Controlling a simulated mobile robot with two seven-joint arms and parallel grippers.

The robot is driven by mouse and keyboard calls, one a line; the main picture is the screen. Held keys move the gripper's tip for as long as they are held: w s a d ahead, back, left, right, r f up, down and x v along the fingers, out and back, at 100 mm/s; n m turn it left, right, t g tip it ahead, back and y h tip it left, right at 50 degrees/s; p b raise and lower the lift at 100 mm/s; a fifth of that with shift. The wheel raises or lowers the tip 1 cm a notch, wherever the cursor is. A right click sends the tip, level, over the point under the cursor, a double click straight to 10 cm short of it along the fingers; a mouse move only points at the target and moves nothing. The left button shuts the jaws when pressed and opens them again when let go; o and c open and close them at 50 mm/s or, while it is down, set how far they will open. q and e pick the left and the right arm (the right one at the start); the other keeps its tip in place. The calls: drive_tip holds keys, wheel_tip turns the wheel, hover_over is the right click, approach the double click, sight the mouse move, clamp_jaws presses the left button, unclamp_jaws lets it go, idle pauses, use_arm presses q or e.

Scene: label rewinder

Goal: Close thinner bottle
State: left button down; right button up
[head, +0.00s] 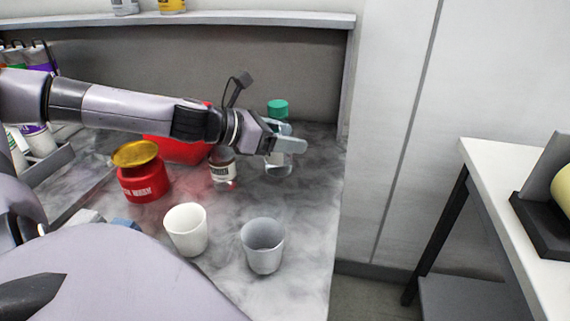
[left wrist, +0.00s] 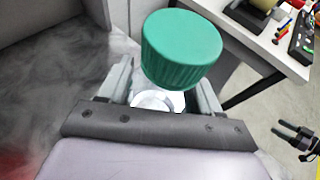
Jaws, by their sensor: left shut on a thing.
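The thinner bottle (head: 277,167) is clear with a green cap (head: 278,106) and stands at the back right of the grey marbled worktop. My left gripper (head: 286,143) is shut on the bottle, with its fingers across the upper body below the cap. In the left wrist view the green cap (left wrist: 181,47) is large above the fingers, with a pale round part of the bottle (left wrist: 158,100) below it. I cannot tell whether the cap sits fully on the neck. The gripper hides part of the bottle.
A red container (head: 180,150) is partly behind my arm. A white table (head: 500,190) stands right.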

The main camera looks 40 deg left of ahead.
sight(285, 163)
use_arm(q)
drive_tip(key=shift+f, duration=1.25)
drive_tip(key=shift+f, duration=0.1)
drive_tip(key=shift+f, duration=0.35)
wheel_tip(285, 163, down, 3)
drive_tip(key=shift+f+b, duration=0.1)
drive_tip(key=shift+b, duration=0.7)
